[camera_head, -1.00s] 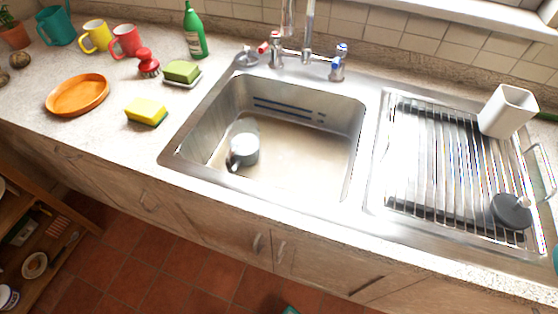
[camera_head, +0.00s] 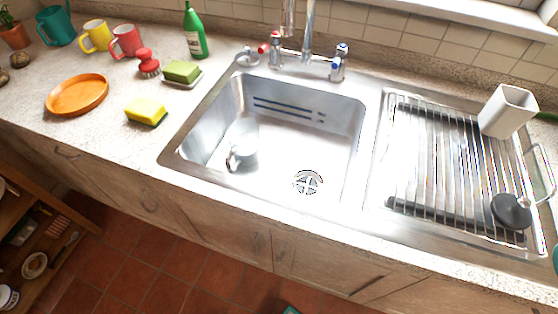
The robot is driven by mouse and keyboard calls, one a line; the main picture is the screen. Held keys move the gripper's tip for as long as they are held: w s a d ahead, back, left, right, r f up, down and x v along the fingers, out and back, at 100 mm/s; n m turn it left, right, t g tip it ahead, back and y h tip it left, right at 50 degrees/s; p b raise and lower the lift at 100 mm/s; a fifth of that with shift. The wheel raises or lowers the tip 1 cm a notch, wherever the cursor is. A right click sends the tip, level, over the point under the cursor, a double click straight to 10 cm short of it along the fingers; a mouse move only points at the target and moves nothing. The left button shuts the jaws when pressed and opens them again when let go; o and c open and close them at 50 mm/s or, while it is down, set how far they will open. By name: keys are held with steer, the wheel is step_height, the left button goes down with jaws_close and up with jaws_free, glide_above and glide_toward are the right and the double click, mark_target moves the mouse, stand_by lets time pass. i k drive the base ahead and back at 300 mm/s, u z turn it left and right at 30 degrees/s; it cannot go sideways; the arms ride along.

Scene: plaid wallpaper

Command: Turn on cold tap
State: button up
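The cold tap (camera_head: 339,62), with blue marks, stands at the right end of the chrome mixer behind the sink. The hot tap (camera_head: 274,49), with red marks, stands at the left end. The tall spout (camera_head: 308,30) rises between them and runs out of the top of the picture. I cannot make out any water stream from it. My gripper is not in view.
A green bottle (camera_head: 194,32), green sponge (camera_head: 181,72) and red brush (camera_head: 147,63) stand left of the taps. A yellow sponge (camera_head: 146,111) and orange plate (camera_head: 77,94) lie nearer. A drying rack (camera_head: 450,165) with a white holder (camera_head: 506,111) is on the right.

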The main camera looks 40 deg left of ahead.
mark_target(342, 50)
steer(key=z, duration=1.7)
steer(key=k, duration=0.9)
steer(key=u, duration=1.85)
steer(key=i, duration=0.5)
steer(key=z, duration=0.1)
